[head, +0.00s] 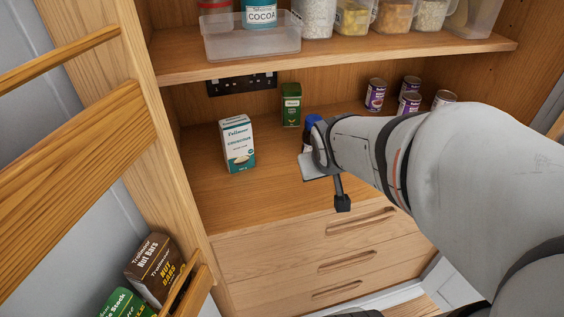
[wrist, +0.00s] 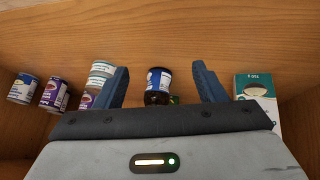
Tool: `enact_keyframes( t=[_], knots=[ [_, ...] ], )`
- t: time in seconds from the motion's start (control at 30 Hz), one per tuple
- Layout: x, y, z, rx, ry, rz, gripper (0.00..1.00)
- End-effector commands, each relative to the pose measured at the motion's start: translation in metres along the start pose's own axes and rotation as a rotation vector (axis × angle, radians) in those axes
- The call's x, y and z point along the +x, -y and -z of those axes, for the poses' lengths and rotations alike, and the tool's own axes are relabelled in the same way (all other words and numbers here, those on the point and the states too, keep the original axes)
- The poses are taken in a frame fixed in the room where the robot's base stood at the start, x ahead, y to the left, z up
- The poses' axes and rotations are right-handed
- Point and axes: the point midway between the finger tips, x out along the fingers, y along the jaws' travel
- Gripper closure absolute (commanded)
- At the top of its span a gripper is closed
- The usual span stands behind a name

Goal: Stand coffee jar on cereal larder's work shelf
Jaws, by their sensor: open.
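The coffee jar, dark with a blue label or lid, shows in the wrist view (wrist: 158,79) between the two spread fingers of my gripper (wrist: 163,85). Clear gaps show on both sides of it. My gripper is open, low over the larder's wooden work shelf (head: 225,190). The jar appears to stand on this shelf, but its base is hidden in the head view.
A white and teal carton (head: 237,144) stands left of the jar, with a green box (head: 291,105) behind. Several cans (head: 375,95) stand at the right. An upper shelf (head: 330,57) holds containers. An open door with racks (head: 90,115) is at the left.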

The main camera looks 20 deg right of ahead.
Motion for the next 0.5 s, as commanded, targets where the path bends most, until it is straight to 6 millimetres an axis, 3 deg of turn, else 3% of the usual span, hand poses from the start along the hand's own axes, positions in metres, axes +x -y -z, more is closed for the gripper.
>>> enact_keyframes(
  t=[0.1, 0.2, 0.3, 0.5],
  knots=[
    [-0.029, 0.033, -0.033, 0.000, 0.142, 0.080, 0.36],
    [-0.047, 0.052, -0.056, -0.008, 0.236, 0.138, 0.36],
    [-0.059, 0.064, -0.069, -0.016, 0.292, 0.175, 0.36],
    [-0.064, 0.069, -0.075, -0.018, 0.317, 0.189, 0.36]
  ],
)
